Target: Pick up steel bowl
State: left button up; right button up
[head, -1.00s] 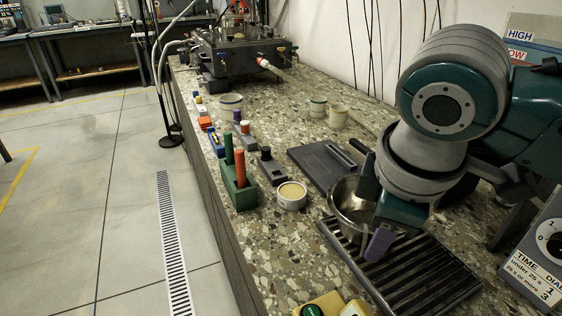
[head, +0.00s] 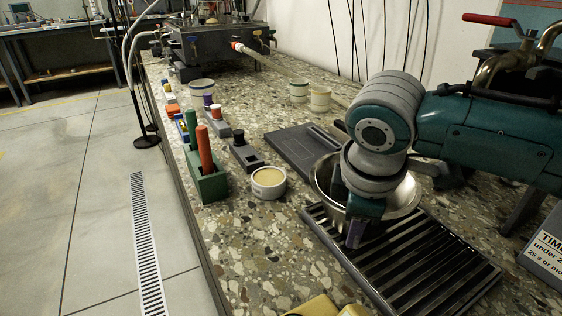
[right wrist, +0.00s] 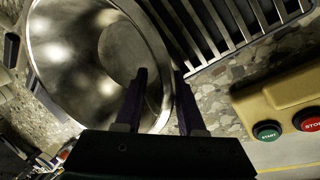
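The steel bowl (head: 402,198) is wide, shiny and upright, at the far end of the black slotted grate (head: 420,268). My right gripper (head: 355,228) is at its near side and, with the wrist, hides much of the bowl. In the right wrist view the bowl (right wrist: 75,65) looks empty. There the right gripper (right wrist: 162,105) points down with its two dark purple fingers apart. One finger is over the inside of the bowl and the other is outside, with the rim between them. Whether either finger touches the wall cannot be told. My left gripper is not in view.
A dark flat plate (head: 302,150) lies behind the bowl. A white cup (head: 268,183) and a green block (head: 208,186) with upright rods stand left. A yellow box with START and STOP buttons (right wrist: 285,105) is near the grate. Speckled counter lies bare in front of the cup.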

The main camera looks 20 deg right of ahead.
jog(key=shift+w+f, duration=0.15)
jog(key=shift+f, duration=0.2)
jog(key=shift+c, duration=0.4)
grip_shut()
dwell(0.8)
